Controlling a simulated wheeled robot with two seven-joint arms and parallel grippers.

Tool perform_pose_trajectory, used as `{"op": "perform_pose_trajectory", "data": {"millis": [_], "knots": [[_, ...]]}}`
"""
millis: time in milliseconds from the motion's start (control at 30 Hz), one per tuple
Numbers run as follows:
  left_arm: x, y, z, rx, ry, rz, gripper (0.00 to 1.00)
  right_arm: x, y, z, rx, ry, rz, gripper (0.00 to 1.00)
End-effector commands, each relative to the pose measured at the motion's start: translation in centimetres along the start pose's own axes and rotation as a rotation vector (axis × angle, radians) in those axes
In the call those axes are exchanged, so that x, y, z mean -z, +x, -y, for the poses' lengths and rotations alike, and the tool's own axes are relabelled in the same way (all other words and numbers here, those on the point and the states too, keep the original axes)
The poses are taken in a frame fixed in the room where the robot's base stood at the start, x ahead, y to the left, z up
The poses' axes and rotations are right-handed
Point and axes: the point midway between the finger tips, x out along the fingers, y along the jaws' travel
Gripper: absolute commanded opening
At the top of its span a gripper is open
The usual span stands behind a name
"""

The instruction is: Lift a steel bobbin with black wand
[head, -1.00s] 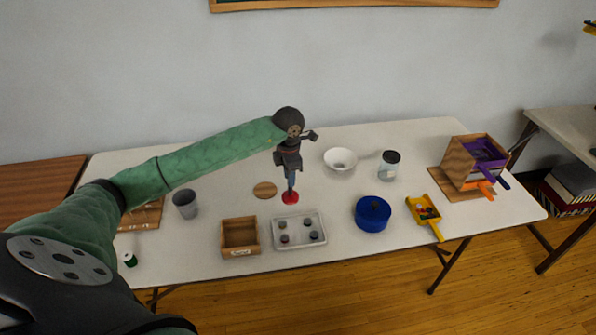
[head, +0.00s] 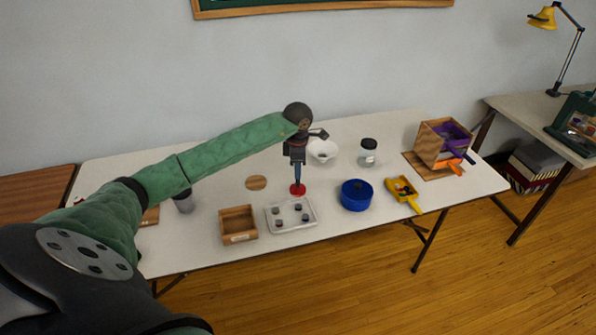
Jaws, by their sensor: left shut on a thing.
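My left gripper (head: 296,164) is shut on an upright tool with a blue shaft (head: 297,176) and a red disc (head: 298,190) at its lower end. The red disc is just behind the back edge of a pale tray (head: 268,221); I cannot tell its height over the table. Several small dark bobbins (head: 305,217) lie spaced apart in the tray, too small to tell which are steel. Nothing visible hangs from the disc. I see no plainly black wand. My right gripper is out of view.
A labelled wooden box (head: 239,238) stands left of the tray, a blue round tin (head: 357,197) right of it.

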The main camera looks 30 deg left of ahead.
Motion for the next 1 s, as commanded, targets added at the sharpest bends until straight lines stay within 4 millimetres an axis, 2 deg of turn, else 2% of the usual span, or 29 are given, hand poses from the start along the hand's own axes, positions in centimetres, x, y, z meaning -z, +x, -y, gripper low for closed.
{"op": "perform_pose_trajectory", "data": {"millis": [100, 267, 867, 1000], "knots": [[-0.1, 0.0, 0.0, 0.0, 0.048, 0.0, 0.0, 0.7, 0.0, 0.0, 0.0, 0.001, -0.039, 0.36], [-0.1, 0.4, 0.0, 0.0, 0.069, 0.0, 0.0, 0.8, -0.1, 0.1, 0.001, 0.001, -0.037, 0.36], [-0.1, 4.9, 0.0, 0.0, 0.067, 0.0, 0.0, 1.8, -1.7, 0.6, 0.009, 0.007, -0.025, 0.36], [-0.1, 5.4, 0.0, 0.0, 0.067, 0.0, 0.0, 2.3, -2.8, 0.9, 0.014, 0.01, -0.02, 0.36]]}}
